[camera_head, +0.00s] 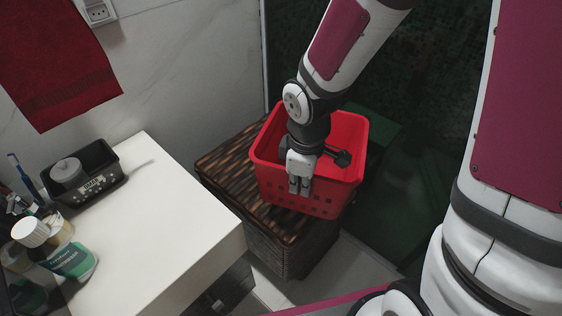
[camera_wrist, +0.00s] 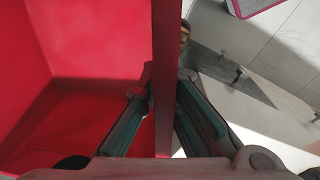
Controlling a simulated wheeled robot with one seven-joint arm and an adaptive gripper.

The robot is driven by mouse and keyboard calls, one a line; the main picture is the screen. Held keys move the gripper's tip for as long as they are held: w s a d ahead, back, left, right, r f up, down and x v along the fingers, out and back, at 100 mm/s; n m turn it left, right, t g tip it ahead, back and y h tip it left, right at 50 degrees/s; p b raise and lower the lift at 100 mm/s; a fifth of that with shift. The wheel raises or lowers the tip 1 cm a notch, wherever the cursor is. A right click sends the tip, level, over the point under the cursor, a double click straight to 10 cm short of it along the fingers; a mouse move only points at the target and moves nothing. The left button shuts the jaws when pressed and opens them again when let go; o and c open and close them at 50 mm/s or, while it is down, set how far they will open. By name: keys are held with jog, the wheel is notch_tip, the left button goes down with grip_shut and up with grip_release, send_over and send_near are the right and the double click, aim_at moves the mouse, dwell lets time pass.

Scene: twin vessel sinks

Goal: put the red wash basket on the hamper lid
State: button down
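The red wash basket (camera_head: 336,190) is upright over the dark woven hamper lid (camera_head: 228,172), covering its right part. A strip of lid shows bare to the left and in front. I cannot tell whether the basket's base touches the lid. My gripper (camera_head: 300,188) is at the basket's near wall, pointing down. In the wrist view, my gripper (camera_wrist: 166,85) has one finger on each side of the red basket rim (camera_wrist: 166,40), with the fingertips closed against the wall. The basket's inside (camera_wrist: 75,50) looks empty where it shows.
A white counter (camera_head: 165,220) stands left of the hamper, with a black tray (camera_head: 100,180) and a green-labelled bottle (camera_head: 70,258). A red towel (camera_head: 60,65) hangs on the wall. A dark green glass panel (camera_head: 425,120) stands behind and to the right. Tiled floor shows in front.

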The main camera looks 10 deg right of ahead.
jog(key=w+f+n+b, duration=0.1)
jog(key=w, duration=0.3)
jog(key=w+d+f+n+b, duration=0.1)
jog(key=w, duration=0.3)
jog(key=w+f+n+b, duration=0.2)
jog(key=w, duration=0.2)
jog(key=shift+w+d, duration=0.3)
jog(key=shift+w, duration=0.1)
jog(key=shift+w+f+b, duration=0.1)
jog(key=shift+f+b, duration=0.5)
jog(key=shift+f, duration=1.15)
jog(key=shift+f, duration=0.15)
jog(key=c, duration=1.8)
grip_release()
